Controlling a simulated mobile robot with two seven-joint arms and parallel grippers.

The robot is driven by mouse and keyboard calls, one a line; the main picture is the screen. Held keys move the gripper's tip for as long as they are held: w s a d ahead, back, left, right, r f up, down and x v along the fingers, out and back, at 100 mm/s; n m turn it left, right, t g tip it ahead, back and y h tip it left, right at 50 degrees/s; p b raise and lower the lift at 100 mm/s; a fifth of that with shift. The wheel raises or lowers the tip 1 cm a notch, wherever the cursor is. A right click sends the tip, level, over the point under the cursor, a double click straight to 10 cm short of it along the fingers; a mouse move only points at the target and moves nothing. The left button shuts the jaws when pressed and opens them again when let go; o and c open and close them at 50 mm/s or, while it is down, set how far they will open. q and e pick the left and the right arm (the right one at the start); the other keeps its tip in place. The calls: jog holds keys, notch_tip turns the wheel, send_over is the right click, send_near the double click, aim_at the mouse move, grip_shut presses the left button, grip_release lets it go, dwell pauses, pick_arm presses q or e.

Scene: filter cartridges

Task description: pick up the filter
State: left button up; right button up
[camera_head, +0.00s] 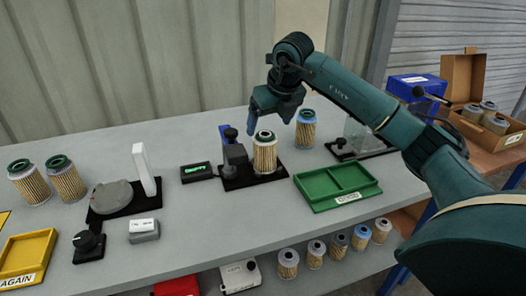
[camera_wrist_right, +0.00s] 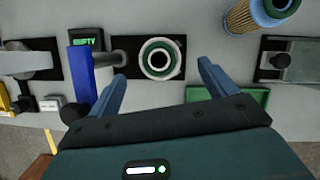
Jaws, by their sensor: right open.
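A filter (camera_head: 265,157) with yellowish pleats and a dark green top ring stands upright on a black fixture (camera_head: 240,181) with a grey upright block. From above in the right wrist view, this filter (camera_wrist_right: 162,58) appears as a pale ring with a green inner rim. My right gripper (camera_head: 269,117) is open and empty just above the filter. In the wrist view its two blue fingers (camera_wrist_right: 162,78) are spread, with the filter's top between and slightly beyond their tips. A second filter (camera_head: 305,130) with a blue top stands behind to the right. My left gripper is in neither view.
A small green-lit display (camera_head: 196,172) sits left of the fixture and a green divided tray (camera_head: 337,186) right of it. Two filters (camera_head: 66,181) stand at the far left near a grey round device (camera_head: 112,196). Several filters (camera_head: 315,256) stand on the lower shelf. An open cardboard box (camera_head: 465,83) is at right.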

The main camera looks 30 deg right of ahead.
aim_at(266, 134)
jog(key=x, duration=0.3)
jog(key=shift+a+f, duration=0.1)
jog(key=shift+f, duration=0.05)
jog(key=shift+s+x, duration=0.1)
jog(key=shift+x, duration=1.25)
jog(key=shift+s+x, duration=0.15)
jog(key=shift+x, duration=1.2)
jog(key=shift+f, duration=0.1)
jog(key=shift+c, duration=0.3)
jog(key=c, duration=1)
